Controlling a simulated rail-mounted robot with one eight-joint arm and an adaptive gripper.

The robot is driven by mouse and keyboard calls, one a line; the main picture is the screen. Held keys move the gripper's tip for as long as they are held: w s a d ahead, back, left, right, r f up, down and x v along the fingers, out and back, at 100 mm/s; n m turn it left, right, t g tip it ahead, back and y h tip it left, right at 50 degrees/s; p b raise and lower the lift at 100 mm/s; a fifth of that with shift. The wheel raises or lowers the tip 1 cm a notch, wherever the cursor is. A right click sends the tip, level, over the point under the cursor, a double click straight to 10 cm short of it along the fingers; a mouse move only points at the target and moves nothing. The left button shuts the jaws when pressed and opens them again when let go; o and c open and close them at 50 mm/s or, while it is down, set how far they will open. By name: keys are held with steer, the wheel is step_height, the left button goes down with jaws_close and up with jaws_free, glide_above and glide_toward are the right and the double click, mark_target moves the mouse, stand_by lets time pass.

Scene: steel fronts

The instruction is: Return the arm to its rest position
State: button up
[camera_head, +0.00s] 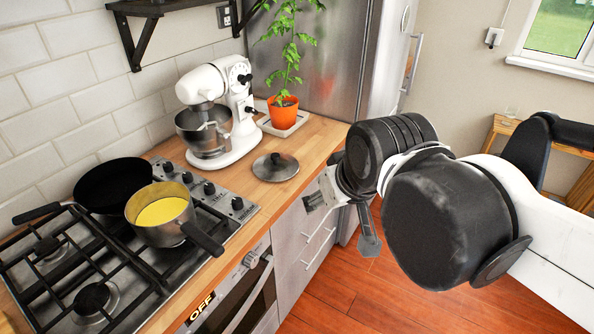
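My arm (440,215) reaches in from the right edge, with its white and black links in front of the fridge and the floor. My gripper (368,243) hangs at the arm's end, beside the counter's front edge and above the wooden floor.
A pot with yellow contents (160,212) and a black pan (113,187) stand on the gas hob (140,283). A lid (275,167), a white mixer (240,125) and a potted plant (283,113) are on the counter. Steel drawers (304,241) lie left of my gripper. Open floor (345,300) shows below.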

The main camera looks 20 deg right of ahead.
steer(key=shift+s+f+m, duration=0.3)
steer(key=shift+s+f, duration=0.55)
steer(key=shift+s, duration=0.15)
steer(key=shift+f, duration=0.15)
step_height(320, 180, down, 2)
steer(key=shift+f+b, duration=0.15)
steer(key=shift+b, duration=1.1)
steer(key=shift+c, duration=0.6)
